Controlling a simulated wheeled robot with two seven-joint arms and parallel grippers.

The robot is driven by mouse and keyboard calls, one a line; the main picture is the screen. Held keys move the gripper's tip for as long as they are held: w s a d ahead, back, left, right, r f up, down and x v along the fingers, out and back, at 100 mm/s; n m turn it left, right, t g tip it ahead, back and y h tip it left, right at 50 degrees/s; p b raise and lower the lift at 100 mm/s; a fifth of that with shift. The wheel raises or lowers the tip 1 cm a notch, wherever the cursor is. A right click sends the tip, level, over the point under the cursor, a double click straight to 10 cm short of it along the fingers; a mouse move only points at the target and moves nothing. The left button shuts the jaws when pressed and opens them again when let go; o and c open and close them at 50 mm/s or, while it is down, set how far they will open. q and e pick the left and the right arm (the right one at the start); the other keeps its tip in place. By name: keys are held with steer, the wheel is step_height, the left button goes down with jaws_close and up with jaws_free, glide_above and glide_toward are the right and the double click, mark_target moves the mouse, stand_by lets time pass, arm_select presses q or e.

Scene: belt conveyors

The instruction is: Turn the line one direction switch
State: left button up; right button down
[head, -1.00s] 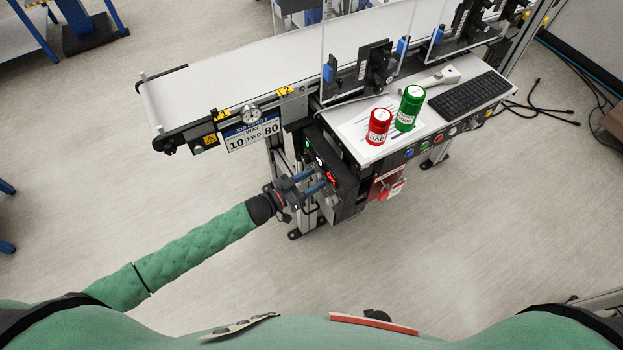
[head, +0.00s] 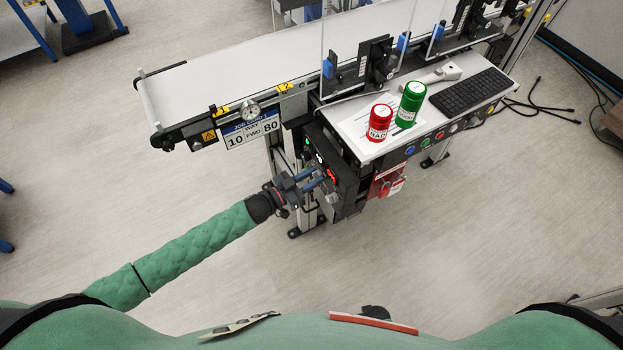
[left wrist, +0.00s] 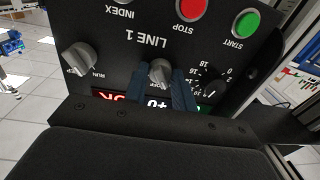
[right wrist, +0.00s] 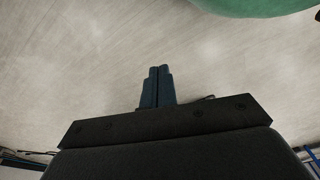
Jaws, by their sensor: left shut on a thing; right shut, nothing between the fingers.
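The LINE 1 control panel (left wrist: 138,20) fills the left wrist view and appears upside down. The direction switch, a grey knob (left wrist: 160,70) in the middle of it, sits between the fingers of my left gripper (left wrist: 163,84). In the head view, my left gripper (head: 318,179) reaches the dark control box (head: 344,183) under the conveyor. A sign (head: 251,131) on the conveyor reads 10, WAY FWD, 80. My right gripper (right wrist: 157,86) is shut and empty over bare floor in the right wrist view.
A red can (head: 379,123) and a green can (head: 410,105) stand on the shelf above the box.

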arm_select(q)
steer(key=shift+f+m+g+h+b, duration=0.1)
steer(key=shift+m+g+h+b, duration=0.15)
steer(key=shift+m+b, duration=3)
steer(key=shift+f+m+g+h+b, duration=0.25)
steer(key=shift+m+b, duration=0.9)
steer(key=shift+m, duration=4.1)
arm_select(e)
steer(key=w+a+r, duration=0.1)
steer(key=w+r, duration=0.1)
steer(key=r, duration=1.3)
steer(key=w+a+r, duration=0.2)
steer(key=r, duration=1.4)
steer(key=shift+w+a+r+y, duration=0.15)
steer(key=shift+a+y, duration=0.15)
steer(key=shift+y, duration=0.1)
arm_select(q)
steer(key=shift+r, duration=0.2)
steer(key=o, duration=1)
